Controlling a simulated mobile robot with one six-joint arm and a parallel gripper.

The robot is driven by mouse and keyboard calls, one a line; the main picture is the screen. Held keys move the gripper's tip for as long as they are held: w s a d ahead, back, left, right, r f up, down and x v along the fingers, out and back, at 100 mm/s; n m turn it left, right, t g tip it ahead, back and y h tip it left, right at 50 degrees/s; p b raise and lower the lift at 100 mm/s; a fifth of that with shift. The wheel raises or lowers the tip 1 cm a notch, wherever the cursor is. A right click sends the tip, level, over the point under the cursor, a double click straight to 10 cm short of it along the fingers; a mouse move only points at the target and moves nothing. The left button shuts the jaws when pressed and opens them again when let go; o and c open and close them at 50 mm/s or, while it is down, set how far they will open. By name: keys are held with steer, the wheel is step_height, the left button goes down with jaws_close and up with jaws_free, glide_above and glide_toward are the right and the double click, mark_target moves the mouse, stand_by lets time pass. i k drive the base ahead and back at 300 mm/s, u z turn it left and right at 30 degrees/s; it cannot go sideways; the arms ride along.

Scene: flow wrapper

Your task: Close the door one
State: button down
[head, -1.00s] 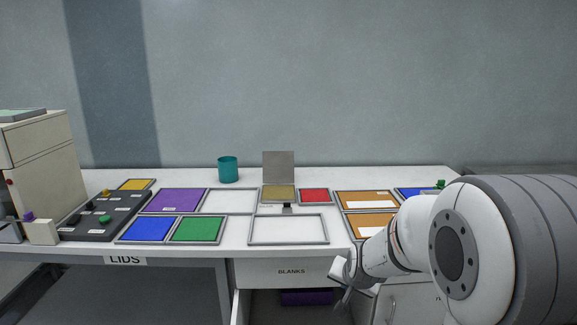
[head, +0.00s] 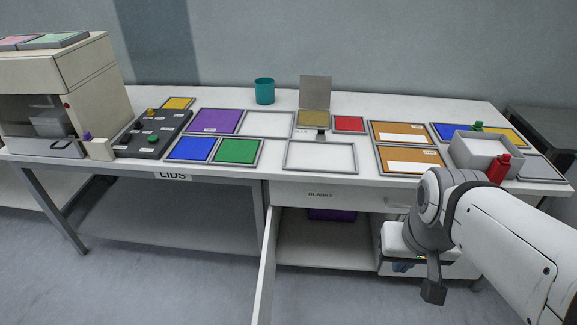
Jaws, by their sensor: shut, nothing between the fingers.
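A white cabinet door (head: 264,270) stands open under the table, swung out toward me and seen nearly edge-on. No number shows on it, so I cannot tell from a label that it is door one. It is hinged at the left of an open compartment (head: 325,240). My gripper (head: 433,291) is shut and empty, pointing down at the lower right. It is well to the right of the open door and apart from it. My arm hides much of the cabinet's right part.
A purple bin (head: 332,214) sits inside the compartment, below the BLANKS drawer (head: 322,195). The tabletop holds coloured panels, a grey tray (head: 484,150) and a red bottle (head: 499,168). Floor (head: 150,285) is free left of the door.

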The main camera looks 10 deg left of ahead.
mark_target(261, 292)
steer(key=z, duration=1.4)
steer(key=k, duration=1.55)
steer(key=u, duration=1.4)
steer(key=i, duration=1)
steer(key=u, duration=0.05)
